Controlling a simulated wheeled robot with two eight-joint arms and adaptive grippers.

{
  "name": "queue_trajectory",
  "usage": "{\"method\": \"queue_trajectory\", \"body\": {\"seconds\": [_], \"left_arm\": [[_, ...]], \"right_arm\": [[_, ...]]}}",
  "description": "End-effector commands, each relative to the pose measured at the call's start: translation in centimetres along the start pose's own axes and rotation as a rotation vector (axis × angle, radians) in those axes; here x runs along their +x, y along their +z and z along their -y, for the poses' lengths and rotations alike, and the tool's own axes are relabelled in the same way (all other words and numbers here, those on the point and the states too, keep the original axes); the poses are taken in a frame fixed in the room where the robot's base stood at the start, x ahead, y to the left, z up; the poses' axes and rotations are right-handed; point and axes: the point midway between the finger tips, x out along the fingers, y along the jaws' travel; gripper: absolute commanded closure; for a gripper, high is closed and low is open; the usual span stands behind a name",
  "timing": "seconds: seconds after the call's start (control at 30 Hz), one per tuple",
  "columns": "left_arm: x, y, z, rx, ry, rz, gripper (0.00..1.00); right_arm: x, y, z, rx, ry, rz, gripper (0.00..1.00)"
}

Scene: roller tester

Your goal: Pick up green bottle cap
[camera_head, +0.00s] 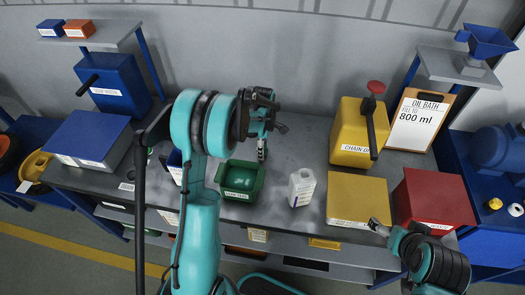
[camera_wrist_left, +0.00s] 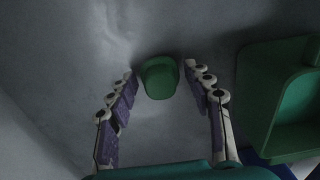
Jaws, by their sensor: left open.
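The green bottle cap (camera_wrist_left: 159,77) stands on the grey bench top in the left wrist view. It lies between and just beyond the fingertips of my left gripper (camera_wrist_left: 162,82), which is open and empty, with a gap on each side. In the head view my left gripper (camera_head: 262,152) hangs over the bench behind the green bin, and I cannot make out the cap there. A white bottle (camera_head: 301,187) stands on the bench to the right of the bin. My right gripper (camera_head: 377,227) is at the bench's front right; its fingers are too small to judge.
The green bin (camera_head: 257,188) is close by; it also shows in the left wrist view (camera_wrist_left: 250,100). A yellow box (camera_head: 357,200), a red box (camera_head: 437,197) and a yellow chain-oil can (camera_head: 350,130) stand to the right. Bare bench lies around the cap.

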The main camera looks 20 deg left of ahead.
Motion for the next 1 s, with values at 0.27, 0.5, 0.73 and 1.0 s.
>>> {"method": "queue_trajectory", "body": {"seconds": [0.27, 0.5, 0.73, 1.0], "left_arm": [[-0.1, 0.0, 0.0, 0.000, 0.000, 0.000, 0.85], [-0.1, 0.0, 0.0, 0.000, 0.000, 0.000, 0.85], [-1.5, 0.0, 0.0, 0.000, 0.000, 0.000, 0.85], [-5.7, 1.9, 1.2, 0.006, 0.000, 0.000, 0.85]], "right_arm": [[0.0, 0.0, 0.0, 0.000, 0.000, 0.000, 0.16], [0.0, 0.0, 0.0, 0.000, 0.000, 0.000, 0.16], [-0.6, -0.4, 0.0, 0.000, 0.000, 0.000, 0.16], [-2.1, -1.5, 0.0, 0.000, 0.000, 0.000, 0.16]]}}
